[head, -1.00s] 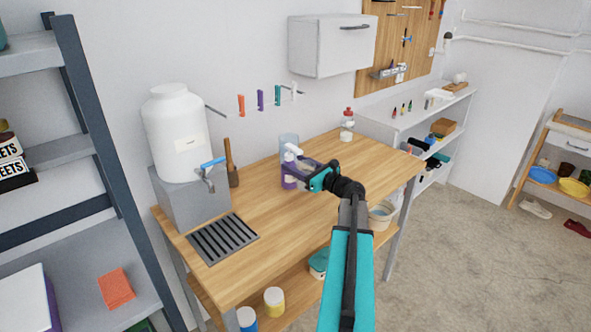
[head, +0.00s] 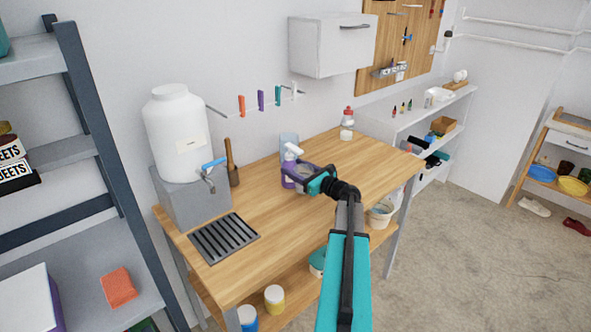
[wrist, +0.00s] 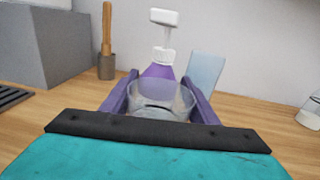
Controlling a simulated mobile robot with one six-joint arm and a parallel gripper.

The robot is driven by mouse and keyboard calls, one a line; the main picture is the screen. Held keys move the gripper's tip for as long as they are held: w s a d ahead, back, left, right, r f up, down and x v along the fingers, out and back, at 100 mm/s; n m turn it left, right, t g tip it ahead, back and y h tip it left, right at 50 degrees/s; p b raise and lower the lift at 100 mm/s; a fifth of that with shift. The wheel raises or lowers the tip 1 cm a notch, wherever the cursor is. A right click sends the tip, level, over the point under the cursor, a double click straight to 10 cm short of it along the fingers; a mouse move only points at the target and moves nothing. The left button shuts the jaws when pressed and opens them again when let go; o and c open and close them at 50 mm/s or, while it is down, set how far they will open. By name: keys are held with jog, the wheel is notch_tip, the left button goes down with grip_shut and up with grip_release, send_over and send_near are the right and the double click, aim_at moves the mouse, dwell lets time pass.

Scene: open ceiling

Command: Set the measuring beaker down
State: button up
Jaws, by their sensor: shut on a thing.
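The measuring beaker (wrist: 163,97) is a clear, round, open vessel between the purple fingers of my gripper (wrist: 162,100) in the wrist view. My gripper is shut on it and it looks upright. In the head view my gripper (head: 304,178) is low over the wooden workbench (head: 270,225), toward its back middle. The beaker's base is hidden by my gripper, so I cannot tell whether it touches the bench top.
A wooden-handled tool in a holder (head: 232,175), a white tank (head: 177,135) and a drain grate (head: 224,238) are left. The front bench top is clear.

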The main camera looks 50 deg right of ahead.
jog(key=shift+f, duration=0.45)
jog(key=shift+f, duration=0.15)
jog(key=o, duration=1.1)
jog(key=shift+r, duration=0.2)
jog(key=shift+s+f, duration=0.1)
jog(key=shift+s, duration=0.15)
jog(key=s+b, duration=0.3)
jog(key=s, duration=0.8)
jog(key=shift+s+b, duration=0.1)
jog(key=shift+b, duration=0.3)
jog(key=shift+s, duration=0.2)
jog(key=shift+d, duration=0.1)
